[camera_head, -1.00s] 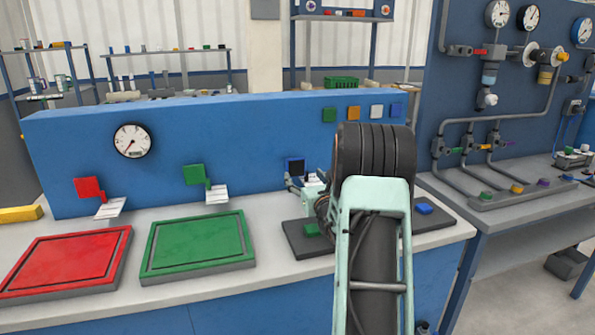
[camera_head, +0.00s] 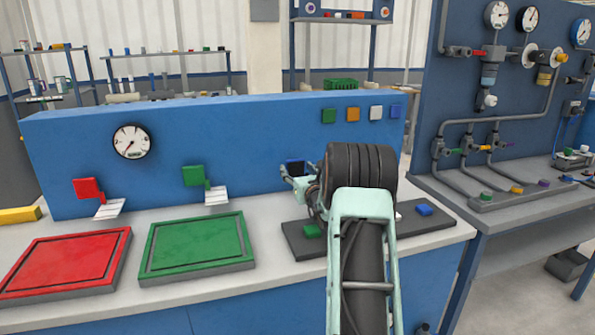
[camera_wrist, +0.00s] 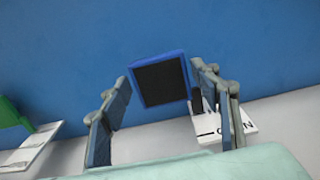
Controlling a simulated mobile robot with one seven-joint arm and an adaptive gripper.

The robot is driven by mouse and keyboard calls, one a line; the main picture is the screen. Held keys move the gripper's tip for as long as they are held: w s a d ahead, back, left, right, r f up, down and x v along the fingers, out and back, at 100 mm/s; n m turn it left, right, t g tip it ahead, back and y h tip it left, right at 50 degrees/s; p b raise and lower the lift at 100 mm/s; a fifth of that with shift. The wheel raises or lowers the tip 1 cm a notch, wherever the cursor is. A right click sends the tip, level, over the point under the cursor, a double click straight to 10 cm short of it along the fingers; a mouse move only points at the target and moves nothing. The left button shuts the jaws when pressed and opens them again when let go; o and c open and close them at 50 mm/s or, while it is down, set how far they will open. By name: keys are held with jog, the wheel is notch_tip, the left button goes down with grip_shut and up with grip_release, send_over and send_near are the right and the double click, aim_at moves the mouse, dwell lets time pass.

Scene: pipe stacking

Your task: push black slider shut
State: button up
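The black slider (camera_wrist: 160,80) is a black square face with a blue rim, in front of the blue wall panel. In the head view the black slider (camera_head: 294,165) shows partly behind my gripper. My gripper (camera_head: 292,175) is open in front of the panel. In the wrist view my gripper's (camera_wrist: 159,84) two fingers stand apart, one on each side of the slider, with a gap at the left. The right fingertip is close to the slider's edge; I cannot tell if it touches. A white label plate (camera_wrist: 238,122) with partly hidden lettering lies below right.
A green handle (camera_head: 194,175) and a red handle (camera_head: 89,188) are on the same panel to the left. A green tray (camera_head: 198,270) and a red tray (camera_head: 40,289) lie on the bench. A dark board (camera_head: 300,243) with coloured blocks lies under my arm.

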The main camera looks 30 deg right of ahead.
jog(key=c, duration=1.3)
jog(key=shift+b+x, duration=0.45)
jog(key=shift+x, duration=1.55)
jog(key=shift+r, duration=0.25)
jog(key=shift+w, duration=0.1)
jog(key=o, duration=1.7)
jog(key=shift+w+f, duration=0.15)
jog(key=shift+f, duration=0.05)
jog(key=v, duration=1.2)
